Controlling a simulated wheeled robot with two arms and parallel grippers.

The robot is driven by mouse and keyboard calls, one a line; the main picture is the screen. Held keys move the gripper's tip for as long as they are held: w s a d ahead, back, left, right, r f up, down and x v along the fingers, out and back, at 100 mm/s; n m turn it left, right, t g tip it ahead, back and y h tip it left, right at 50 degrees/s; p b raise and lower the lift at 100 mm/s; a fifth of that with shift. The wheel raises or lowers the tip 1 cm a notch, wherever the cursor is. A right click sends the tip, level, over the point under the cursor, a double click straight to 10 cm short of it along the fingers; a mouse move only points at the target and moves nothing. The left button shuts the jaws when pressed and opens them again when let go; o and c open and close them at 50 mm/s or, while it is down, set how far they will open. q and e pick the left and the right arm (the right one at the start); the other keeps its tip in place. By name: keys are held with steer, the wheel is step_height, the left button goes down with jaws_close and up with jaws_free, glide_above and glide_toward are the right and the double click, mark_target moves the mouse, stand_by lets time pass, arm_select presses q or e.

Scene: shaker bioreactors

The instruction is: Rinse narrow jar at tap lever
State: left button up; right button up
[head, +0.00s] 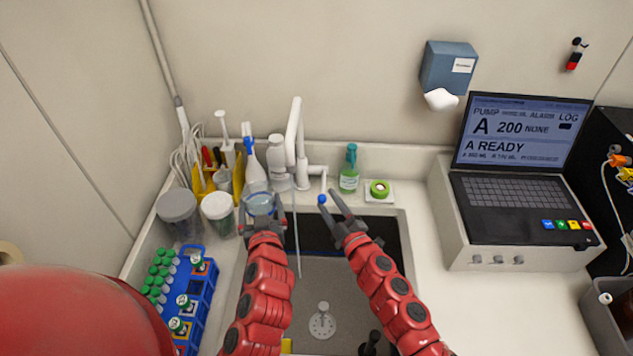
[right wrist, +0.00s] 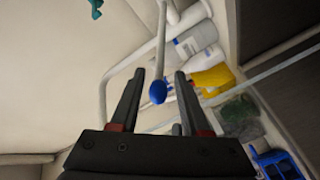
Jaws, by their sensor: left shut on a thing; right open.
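The white tap (head: 294,125) stands behind the sink, with a thin clear stream below its spout. Its lever ends in a blue knob (head: 322,199). My right gripper (head: 325,196) is open at the knob; in the right wrist view the blue knob (right wrist: 158,91) lies between the two spread fingers, with no clear contact. My left gripper (head: 263,207) is shut on a clear, bluish jar (head: 259,204), left of the stream over the sink's back left part. The jar's lower part is hidden by the gripper.
The sink (head: 340,285) lies below both arms. A wash bottle, lidded jars (head: 217,212) and a blue tube rack (head: 198,300) crowd the left. A laptop-like console (head: 520,190) stands right.

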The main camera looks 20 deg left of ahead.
mark_target(323, 183)
steer(key=x, duration=0.7)
steer(key=shift+p, duration=0.3)
steer(key=shift+w+a, duration=0.1)
jaws_close()
stand_by(1.1)
